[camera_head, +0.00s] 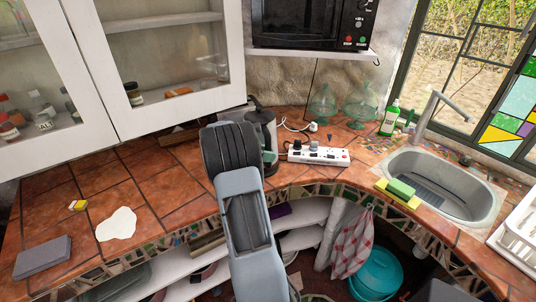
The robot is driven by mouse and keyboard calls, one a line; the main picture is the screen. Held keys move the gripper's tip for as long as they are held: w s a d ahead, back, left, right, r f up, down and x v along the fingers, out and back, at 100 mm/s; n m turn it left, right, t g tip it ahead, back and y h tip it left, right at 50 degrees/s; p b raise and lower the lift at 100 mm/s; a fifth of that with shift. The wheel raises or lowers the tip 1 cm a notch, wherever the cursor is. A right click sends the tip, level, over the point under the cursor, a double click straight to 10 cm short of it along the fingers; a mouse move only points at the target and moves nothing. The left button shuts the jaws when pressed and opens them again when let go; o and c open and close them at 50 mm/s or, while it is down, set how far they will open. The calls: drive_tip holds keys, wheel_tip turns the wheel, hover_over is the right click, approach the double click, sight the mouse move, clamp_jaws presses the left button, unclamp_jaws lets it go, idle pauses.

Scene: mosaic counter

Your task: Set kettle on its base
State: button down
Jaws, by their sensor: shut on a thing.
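The kettle (263,127) is a grey and dark, upright vessel at the back of the tiled counter, in the middle of the head view. My arm rises from the bottom and covers its left part. My gripper (232,136) is at the kettle, mostly hidden behind my own dark wrist, and is shut on it. The fingertips and the exact grip are hidden. I cannot make out the kettle's base, nor whether the kettle's underside touches anything.
A white power strip (318,156) with plugs lies right of the kettle.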

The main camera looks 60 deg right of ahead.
drive_tip(key=shift+f+b, duration=0.35)
drive_tip(key=shift+f, duration=0.15)
idle(0.3)
drive_tip(key=c, duration=1.2)
unclamp_jaws()
drive_tip(key=shift+f, duration=0.25)
drive_tip(key=p+v, duration=0.5)
drive_tip(key=v, duration=0.6)
drive_tip(key=shift+r, duration=0.15)
